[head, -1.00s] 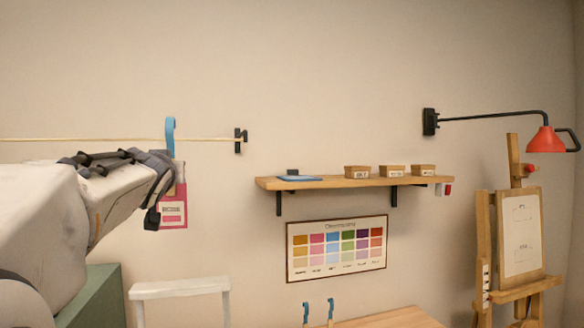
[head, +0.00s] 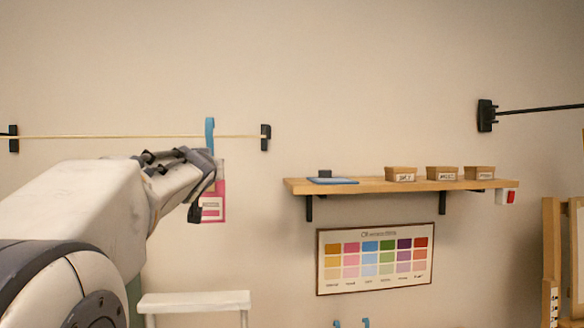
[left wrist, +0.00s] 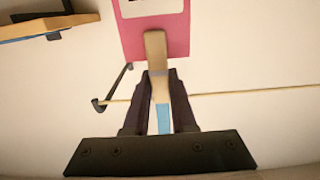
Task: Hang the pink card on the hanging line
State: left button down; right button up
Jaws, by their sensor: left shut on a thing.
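My left gripper (head: 208,162) is shut on a clip with a wooden body (left wrist: 156,55) and a blue hook (head: 209,130). The pink card (head: 214,207) with a pale label hangs from this clip, below the fingers. It also shows at the top of the left wrist view (left wrist: 130,40), which appears upside down. The hanging line (head: 110,137) is a thin pale cord between two dark wall brackets. The blue hook crosses the line in the head view and rises above it; I cannot tell whether it sits over the line. My right gripper is out of view.
A wooden shelf (head: 360,187) with small boxes is on the wall to the right, above a colour chart (head: 375,254). The right line bracket (head: 265,138) is close to the hook. A white stand (head: 195,300) is below. A lamp arm and easel are far right.

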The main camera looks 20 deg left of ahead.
pick_arm(q)
jog(key=w+a+f+b, duration=0.1)
jog(key=w+a+f, duration=0.1)
jog(key=w, duration=0.4)
jog(key=shift+w+a+f, duration=0.15)
jog(key=shift+a+f, duration=0.1)
jog(key=shift+a, duration=0.6)
